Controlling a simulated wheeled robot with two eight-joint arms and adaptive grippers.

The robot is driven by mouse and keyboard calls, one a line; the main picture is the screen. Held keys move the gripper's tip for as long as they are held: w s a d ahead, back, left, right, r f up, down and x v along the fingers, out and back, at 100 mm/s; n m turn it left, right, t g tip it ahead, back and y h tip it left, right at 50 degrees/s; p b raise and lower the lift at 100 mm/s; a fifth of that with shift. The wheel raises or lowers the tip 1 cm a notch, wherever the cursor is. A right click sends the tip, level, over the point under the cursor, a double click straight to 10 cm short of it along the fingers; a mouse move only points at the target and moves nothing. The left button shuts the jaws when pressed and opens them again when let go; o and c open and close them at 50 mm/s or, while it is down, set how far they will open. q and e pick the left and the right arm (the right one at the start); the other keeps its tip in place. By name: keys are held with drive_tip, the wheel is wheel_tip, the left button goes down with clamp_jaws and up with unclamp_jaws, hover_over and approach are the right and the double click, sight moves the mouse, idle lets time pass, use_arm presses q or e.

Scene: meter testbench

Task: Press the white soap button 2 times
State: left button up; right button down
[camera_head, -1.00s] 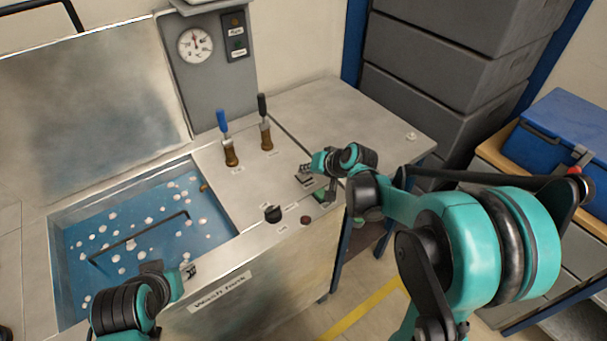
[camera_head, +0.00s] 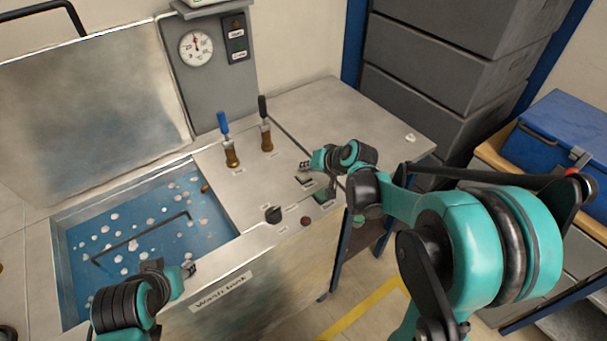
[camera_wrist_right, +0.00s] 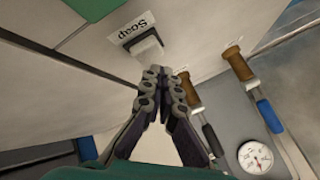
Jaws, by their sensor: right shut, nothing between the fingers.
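In the head view the button is too small to tell apart from the gripper and labels. My right gripper (camera_head: 304,166) is shut and empty, low over the bench top. In the right wrist view its fingertips (camera_wrist_right: 158,72) are together, just below the button in the picture; I cannot tell whether they touch it. My left gripper (camera_head: 190,269) hangs over the front edge of the wash tank (camera_head: 243,248); its jaw opening is unclear.
The tank's blue water (camera_head: 135,245) with white foam lies left. A blue-handled valve (camera_head: 228,143) and a black-handled valve (camera_head: 265,128) stand behind my right gripper. A black knob (camera_head: 272,214) and a red button (camera_head: 305,221) sit at the front edge.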

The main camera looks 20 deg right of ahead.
sight(306, 177)
use_arm(q)
drive_tip(key=shift+r, duration=0.1)
use_arm(e)
drive_tip(key=shift+r, duration=0.1)
wheel_tip(306, 177, up, 5)
drive_tip(key=p, duration=0.4)
use_arm(q)
wheel_tip(306, 177, up, 4)
drive_tip(key=shift+f, duration=0.1)
idle(1.4)
wheel_tip(306, 177, up, 3)
drive_tip(key=p, duration=0.3)
use_arm(e)
wheel_tip(306, 177, up, 4)
drive_tip(key=m, duration=1.7)
drive_tip(key=shift+f+y, duration=0.2)
drive_tip(key=shift+y, duration=0.2)
